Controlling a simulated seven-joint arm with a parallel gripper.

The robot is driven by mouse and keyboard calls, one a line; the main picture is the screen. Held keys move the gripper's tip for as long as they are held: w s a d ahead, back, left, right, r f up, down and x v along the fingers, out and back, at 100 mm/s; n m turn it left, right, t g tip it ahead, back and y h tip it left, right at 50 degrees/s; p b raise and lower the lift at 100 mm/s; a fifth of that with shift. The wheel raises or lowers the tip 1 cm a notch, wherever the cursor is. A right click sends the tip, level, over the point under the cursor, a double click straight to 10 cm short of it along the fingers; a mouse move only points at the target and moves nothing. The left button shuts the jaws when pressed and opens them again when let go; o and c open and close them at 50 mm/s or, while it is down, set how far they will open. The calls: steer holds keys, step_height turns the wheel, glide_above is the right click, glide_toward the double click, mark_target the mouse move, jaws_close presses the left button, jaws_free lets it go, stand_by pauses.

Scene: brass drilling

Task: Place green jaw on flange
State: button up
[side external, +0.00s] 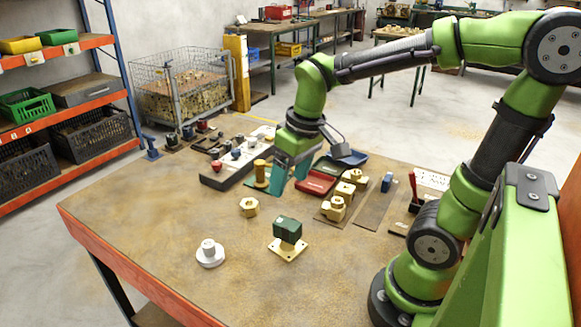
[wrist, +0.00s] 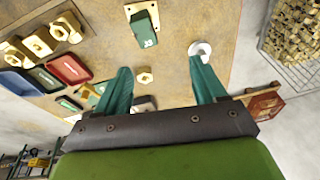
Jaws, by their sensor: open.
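The green jaw (side external: 287,229) is a dark green block on the square brass flange (side external: 287,249), near the table's front middle. In the wrist view the green jaw (wrist: 145,30) shows at the top, with pale markings on its face, and part of the brass flange (wrist: 133,9) shows beside it. My gripper (side external: 290,180) has two teal fingers, is open and hangs above the table, behind and apart from the jaw. In the wrist view my gripper (wrist: 160,70) has its fingers wide apart with nothing held between them.
A brass hex nut (side external: 249,207) and a white round flanged piece (side external: 210,254) lie left of the jaw. Red (side external: 315,182) and blue (side external: 350,158) trays, brass parts (side external: 334,208) and a dark rack (side external: 230,168) stand farther back. The table's front left is clear.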

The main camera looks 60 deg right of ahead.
steer(key=s+a+r+m+t+y, duration=0.1)
steer(key=s+a+r+m+t, duration=0.1)
steer(key=s+a+r+t, duration=0.1)
steer(key=shift+s+a+r+m+t+y, duration=0.15)
steer(key=shift+s+r+m+t+y, duration=0.15)
steer(key=shift+s+r+t, duration=0.5)
